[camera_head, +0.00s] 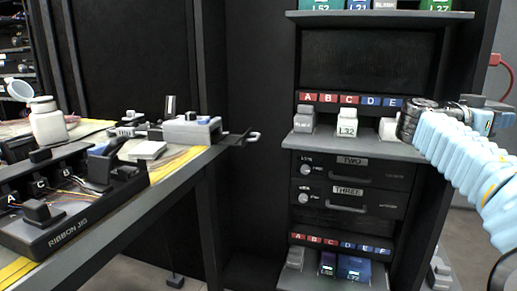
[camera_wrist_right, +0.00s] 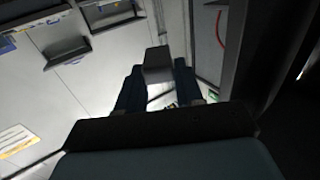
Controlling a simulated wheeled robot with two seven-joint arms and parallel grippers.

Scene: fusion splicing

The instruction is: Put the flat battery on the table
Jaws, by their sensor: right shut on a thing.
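My right gripper (camera_head: 482,112) is at the right of the head view, at the end of my light-blue arm and beside the shelf unit. In the right wrist view its two dark fingers are shut on a small grey block (camera_wrist_right: 158,62). No label on the block can be read, so I cannot tell from its looks whether it is the flat battery. The table (camera_head: 172,185) stands at the left, with yellow-striped edges, well away from this gripper. My left gripper is not in view.
The table holds the ribbon jig (camera_head: 75,228), a white bottle (camera_head: 47,124), a white block (camera_head: 147,150) and a grey device (camera_head: 192,130). The shelf unit's middle shelf (camera_head: 325,143) bears several small blocks, with drawers (camera_head: 350,172) below. The table's front right strip looks clear.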

